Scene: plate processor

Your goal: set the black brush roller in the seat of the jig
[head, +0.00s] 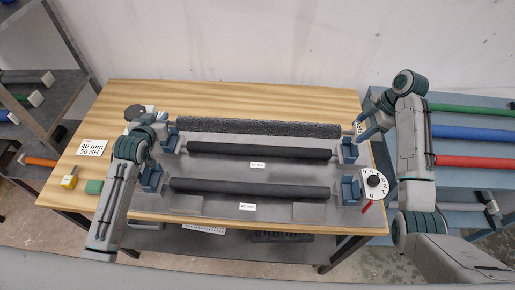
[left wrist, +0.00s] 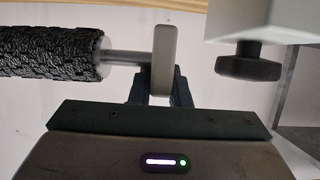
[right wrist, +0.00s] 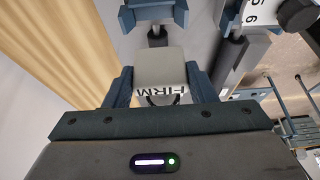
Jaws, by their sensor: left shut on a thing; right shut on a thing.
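The black brush roller (head: 258,128) has a rough, bristly surface and lies level across the back of the grey jig (head: 228,208). My left gripper (head: 163,127) is shut on its left end piece; the left wrist view shows the grey end piece (left wrist: 164,58) and bare shaft between the fingers (left wrist: 162,88). My right gripper (head: 362,127) is shut on the right end block (right wrist: 158,70), marked FIRM, in the right wrist view. The jig has blue seats, such as the back right one (head: 348,150) and front left one (head: 152,178). I cannot tell how high the roller hangs.
Two smooth black rollers, a middle one (head: 260,150) and a front one (head: 250,189), lie in the jig's blue seats. A white dial (head: 374,184) stands at the right. A rack with green, blue (head: 470,132) and red rollers is right; shelves (head: 40,85) stand left.

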